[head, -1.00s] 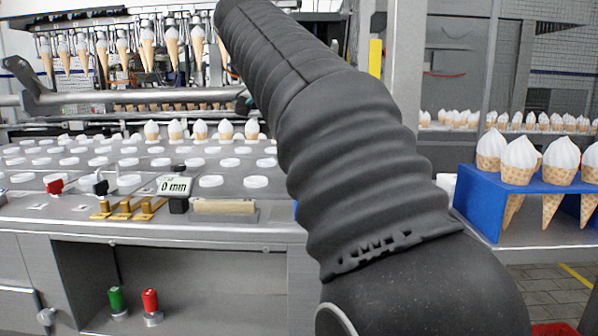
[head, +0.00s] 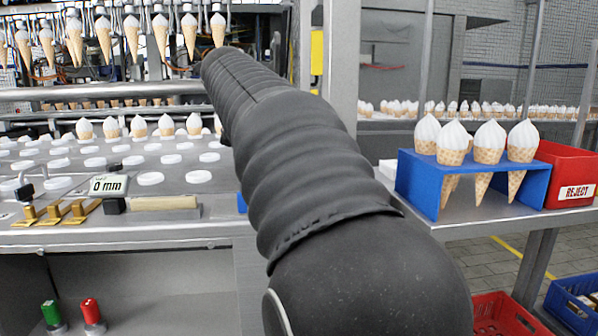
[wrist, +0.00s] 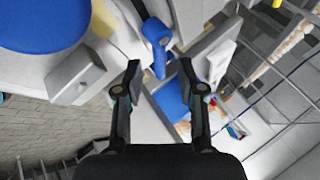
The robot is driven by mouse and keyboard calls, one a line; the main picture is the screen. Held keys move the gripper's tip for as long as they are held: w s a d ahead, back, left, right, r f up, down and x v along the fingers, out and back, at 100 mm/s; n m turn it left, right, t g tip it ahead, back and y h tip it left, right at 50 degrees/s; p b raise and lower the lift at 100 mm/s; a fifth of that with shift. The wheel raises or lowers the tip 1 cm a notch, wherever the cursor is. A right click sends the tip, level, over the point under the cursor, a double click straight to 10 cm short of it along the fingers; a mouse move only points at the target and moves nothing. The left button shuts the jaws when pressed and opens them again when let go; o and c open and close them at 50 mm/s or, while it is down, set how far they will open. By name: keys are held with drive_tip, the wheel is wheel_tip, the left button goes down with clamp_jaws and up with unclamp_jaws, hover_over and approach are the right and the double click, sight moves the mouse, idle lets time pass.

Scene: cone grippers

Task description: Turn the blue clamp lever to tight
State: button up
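The blue clamp lever (wrist: 157,42) shows in the wrist view at the top centre. It has a round hub and a short arm that points down the picture, towards the gap between my fingers. My gripper (wrist: 160,72) is open, with its two dark fingertips apart on either side of the lever's lower end. I cannot tell whether either finger touches it. In the head view my arm covers the gripper. A small blue patch (head: 242,203) shows at the arm's left edge; I cannot tell if it is the lever.
A blue rack (head: 420,190) with several cones stands on the right counter, beside a red REJECT bin (head: 568,165). A gauge reading 0 mm (head: 109,185) sits on the left machine top. A large blue disc (wrist: 40,22) is at the wrist view's upper left.

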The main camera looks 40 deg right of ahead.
drive_tip(key=shift+d+f, duration=0.4)
drive_tip(key=shift+f, duration=0.15)
clamp_jaws()
drive_tip(key=shift+d+f+n+t+b, duration=0.2)
drive_tip(key=shift+n+t+b, duration=0.3)
drive_tip(key=shift+n+b, duration=0.4)
drive_tip(key=shift+w+d+r+n+t+y+b, duration=0.15)
drive_tip(key=shift+d+n+t+y+b, duration=0.15)
drive_tip(key=shift+n+t, duration=0.4)
drive_tip(key=shift+w+d+r+n+t+y+b, duration=0.15)
drive_tip(key=shift+n+t+b, duration=0.25)
drive_tip(key=shift+n, duration=0.5)
drive_tip(key=shift+a+f, duration=0.1)
